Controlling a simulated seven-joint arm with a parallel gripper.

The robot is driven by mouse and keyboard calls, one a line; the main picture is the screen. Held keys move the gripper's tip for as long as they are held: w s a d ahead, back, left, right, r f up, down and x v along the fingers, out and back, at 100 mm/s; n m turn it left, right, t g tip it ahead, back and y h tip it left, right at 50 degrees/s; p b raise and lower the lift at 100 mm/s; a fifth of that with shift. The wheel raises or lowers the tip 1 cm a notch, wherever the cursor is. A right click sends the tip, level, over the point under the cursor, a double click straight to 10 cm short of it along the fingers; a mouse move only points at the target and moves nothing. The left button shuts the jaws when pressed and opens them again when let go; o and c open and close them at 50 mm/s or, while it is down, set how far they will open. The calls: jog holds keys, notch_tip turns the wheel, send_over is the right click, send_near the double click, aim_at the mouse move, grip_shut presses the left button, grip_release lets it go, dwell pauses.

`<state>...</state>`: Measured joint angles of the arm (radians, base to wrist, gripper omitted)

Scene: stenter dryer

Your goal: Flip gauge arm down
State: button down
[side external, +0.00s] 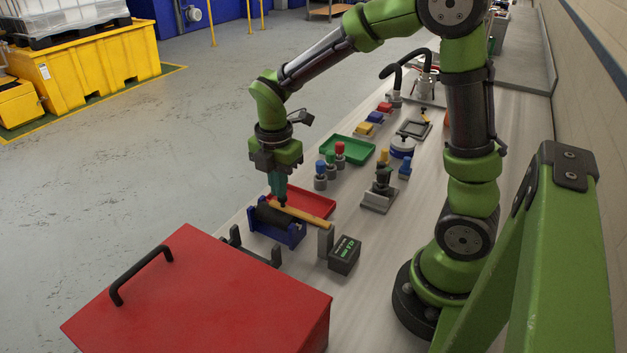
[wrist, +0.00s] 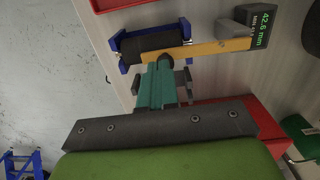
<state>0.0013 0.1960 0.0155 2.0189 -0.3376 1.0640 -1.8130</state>
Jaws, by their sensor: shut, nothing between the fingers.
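The gauge arm (side external: 303,216) is a yellow bar running from a grey post (side external: 325,241) across a black roll (side external: 268,217) in a blue cradle (side external: 280,235). It lies roughly level; I cannot tell whether it touches the roll. In the wrist view the arm (wrist: 205,51) crosses the edge of the roll (wrist: 150,40). My gripper (side external: 281,202) points down, shut and empty, with its tips at the arm's free end over the roll. The tips (wrist: 167,62) appear against or just above the bar. The black gauge box (side external: 345,254) shows 42.6 mm in the wrist view (wrist: 264,30).
A red tray (side external: 318,196) lies just behind the roll, with a green tray (side external: 348,142) and knobbed cylinders (side external: 340,158) beyond. A grey forked stand (side external: 262,252) and a large red box (side external: 200,290) with a black handle stand in front.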

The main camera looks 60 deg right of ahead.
notch_tip(320, 180, up, 14)
jog(key=w, duration=0.1)
jog(key=s+a+m+t+y, duration=0.1)
jog(key=s+m+t, duration=0.2)
jog(key=s+m, duration=0.3)
jog(key=s+a+f+m+t+y, duration=0.1)
jog(key=s+m+t, duration=0.3)
jog(key=m, duration=1.2)
jog(key=s+a, duration=0.1)
jog(key=s, duration=0.2)
jog(key=shift+a+f, duration=0.3)
jog(key=c, duration=1.8)
grip_release()
